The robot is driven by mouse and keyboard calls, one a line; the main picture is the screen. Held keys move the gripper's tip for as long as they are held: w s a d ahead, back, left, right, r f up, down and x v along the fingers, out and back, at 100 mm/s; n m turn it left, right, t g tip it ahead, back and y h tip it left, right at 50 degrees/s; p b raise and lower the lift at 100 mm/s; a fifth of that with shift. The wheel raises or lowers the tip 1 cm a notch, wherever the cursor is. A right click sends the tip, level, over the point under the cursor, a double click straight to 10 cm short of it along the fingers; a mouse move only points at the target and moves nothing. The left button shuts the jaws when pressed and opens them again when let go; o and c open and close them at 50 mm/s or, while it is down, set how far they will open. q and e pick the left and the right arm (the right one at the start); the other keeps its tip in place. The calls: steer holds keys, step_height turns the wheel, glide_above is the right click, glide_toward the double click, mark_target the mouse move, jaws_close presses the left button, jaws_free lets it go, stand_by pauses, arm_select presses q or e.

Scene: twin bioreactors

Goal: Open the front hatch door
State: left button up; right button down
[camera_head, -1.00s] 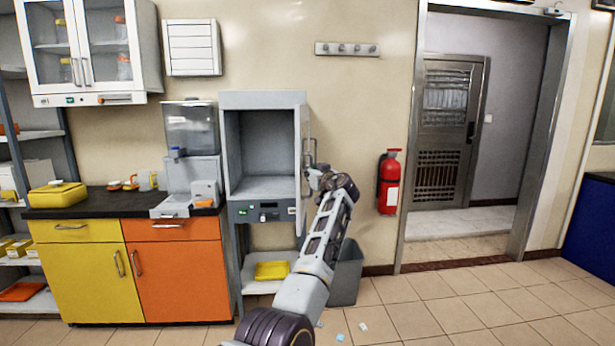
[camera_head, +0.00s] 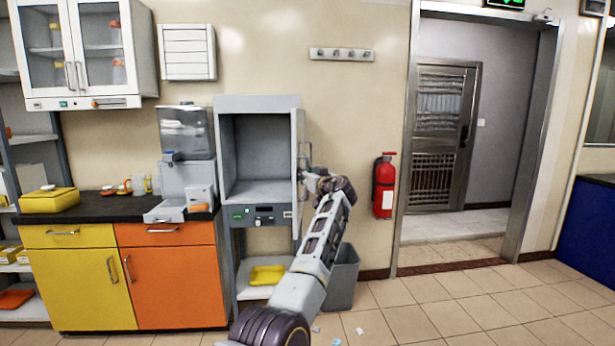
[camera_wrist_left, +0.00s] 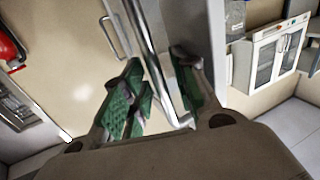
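The grey cabinet (camera_head: 224,160) stands against the wall with its front open and its inside empty. Its hatch door (camera_head: 297,190) is swung out on the right side and shows nearly edge-on. A metal handle (camera_head: 308,155) sits on the door's outer face and also shows in the left wrist view (camera_wrist_left: 115,37). My left gripper (camera_head: 322,182) is at the door, just below the handle. In the left wrist view, its green-padded fingers (camera_wrist_left: 163,95) are apart, one on each side of the door's metal edge (camera_wrist_left: 150,50). Contact is unclear. My right gripper is out of view.
A counter (camera_head: 95,206) with yellow and orange fronts stands left of the cabinet. A grey bin (camera_head: 343,280) is on the floor close to my arm. A red fire extinguisher (camera_head: 384,186) hangs on the wall to the right. The tiled floor at right is clear.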

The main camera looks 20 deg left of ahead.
arm_select(q)
steer(key=shift+s+d, duration=0.1)
steer(key=shift+s, duration=0.05)
stand_by(0.3)
steer(key=v, duration=0.7)
stand_by(0.5)
steer(key=shift+d, duration=0.1)
steer(key=shift+s, duration=0.1)
